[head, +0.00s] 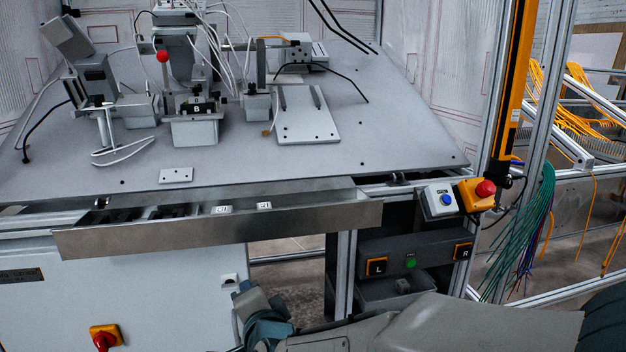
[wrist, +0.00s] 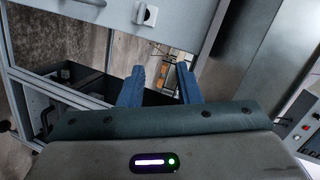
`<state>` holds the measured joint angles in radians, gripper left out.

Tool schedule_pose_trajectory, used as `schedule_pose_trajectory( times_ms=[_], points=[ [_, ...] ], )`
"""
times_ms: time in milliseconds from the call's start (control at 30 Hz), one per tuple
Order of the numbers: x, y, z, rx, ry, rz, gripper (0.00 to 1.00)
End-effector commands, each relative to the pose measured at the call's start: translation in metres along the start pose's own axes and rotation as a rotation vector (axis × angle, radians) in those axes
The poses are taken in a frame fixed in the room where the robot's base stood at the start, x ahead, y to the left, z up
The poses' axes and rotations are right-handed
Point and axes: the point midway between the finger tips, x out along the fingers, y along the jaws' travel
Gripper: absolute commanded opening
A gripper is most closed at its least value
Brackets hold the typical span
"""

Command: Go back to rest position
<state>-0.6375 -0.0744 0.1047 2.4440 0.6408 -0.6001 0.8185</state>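My gripper (wrist: 161,85) shows in the wrist view with its two blue fingers apart and nothing between them. In the head view my arm lies low across the bottom right, and the gripper end (head: 262,318) is at the bottom centre, in front of the white cabinet's right edge. The fingertips cannot be made out clearly there. The gripper is below the metal tray and apart from the table top.
A grey table (head: 240,160) carries several fixtures. A metal tray (head: 220,234) runs along its front edge. A white cabinet (head: 150,290) with a red switch (head: 105,338) stands below. A dark button box (head: 415,255) and an emergency stop (head: 484,190) are at right, near frame posts.

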Motion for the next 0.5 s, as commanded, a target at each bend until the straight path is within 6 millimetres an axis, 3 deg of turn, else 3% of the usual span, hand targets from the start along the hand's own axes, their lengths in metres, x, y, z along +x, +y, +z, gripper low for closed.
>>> schedule_pose_trajectory(
  times_ms=[33,100,267,500],
  points=[
    [-0.010,-0.021,-0.018,-0.042,-0.016,0.029,0.31],
    [-0.018,-0.029,-0.031,-0.108,-0.050,0.074,0.31],
    [-0.043,-0.045,-0.064,-0.259,-0.128,0.182,0.31],
    [-0.096,-0.062,-0.115,-0.477,-0.257,0.360,0.31]
  ],
)
